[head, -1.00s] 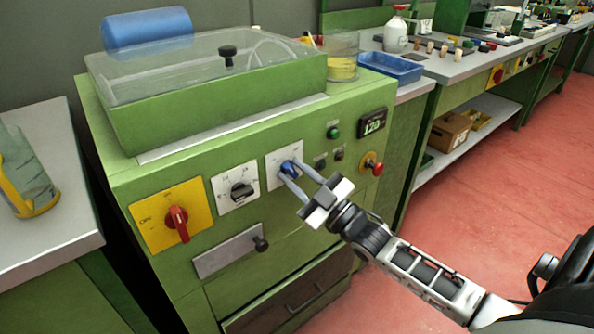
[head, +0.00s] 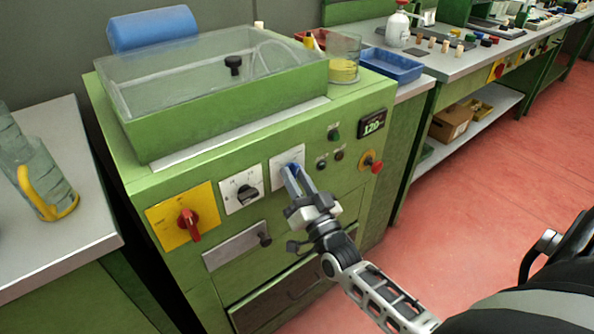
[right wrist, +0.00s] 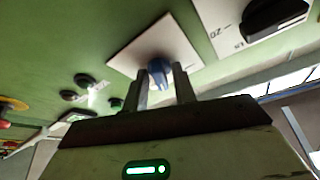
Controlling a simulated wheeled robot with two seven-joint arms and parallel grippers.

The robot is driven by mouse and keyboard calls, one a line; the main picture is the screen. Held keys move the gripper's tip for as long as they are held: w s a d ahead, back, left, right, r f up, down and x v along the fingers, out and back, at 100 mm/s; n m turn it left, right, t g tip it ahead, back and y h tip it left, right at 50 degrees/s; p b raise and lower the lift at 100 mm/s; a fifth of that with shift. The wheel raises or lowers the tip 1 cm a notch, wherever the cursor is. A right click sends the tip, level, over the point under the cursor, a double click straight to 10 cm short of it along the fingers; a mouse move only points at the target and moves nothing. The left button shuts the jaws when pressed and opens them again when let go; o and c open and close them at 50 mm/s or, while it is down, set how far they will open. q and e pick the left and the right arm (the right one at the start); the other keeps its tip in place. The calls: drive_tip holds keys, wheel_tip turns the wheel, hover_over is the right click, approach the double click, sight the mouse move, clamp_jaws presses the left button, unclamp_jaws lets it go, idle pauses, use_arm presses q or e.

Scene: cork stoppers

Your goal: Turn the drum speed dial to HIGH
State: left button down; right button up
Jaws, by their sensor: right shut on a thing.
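A blue dial (head: 291,165) sits on a white plate (head: 280,160) on the front of the green machine. My right gripper (head: 293,172) is shut on this dial from the front and hides much of it. In the right wrist view the blue dial (right wrist: 159,72) is between the two fingers (right wrist: 160,88), with its white plate (right wrist: 130,55) behind. The plate's markings are too small or hidden to read, so the dial's setting cannot be told. My left gripper is not in view.
Left of the blue dial are a black dial (head: 246,193) and a red switch (head: 190,222) on a yellow plate. A red button (head: 376,167) and a display reading about 120 (head: 373,123) are to the right.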

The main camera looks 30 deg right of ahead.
drive_tip(key=shift+a+m+g+h+p, duration=0.1)
drive_tip(key=shift+m+g+h+p, duration=0.35)
drive_tip(key=shift+m, duration=0.85)
drive_tip(key=shift+m+g+h+p, duration=0.15)
drive_tip(key=shift+m+h+p, duration=0.6)
drive_tip(key=shift+m, duration=0.55)
drive_tip(key=o, duration=0.7)
drive_tip(key=shift+s, duration=0.1)
drive_tip(key=b+v, duration=0.1)
drive_tip(key=v, duration=1.4)
drive_tip(key=shift+s+a, duration=0.1)
drive_tip(key=shift+s, duration=0.3)
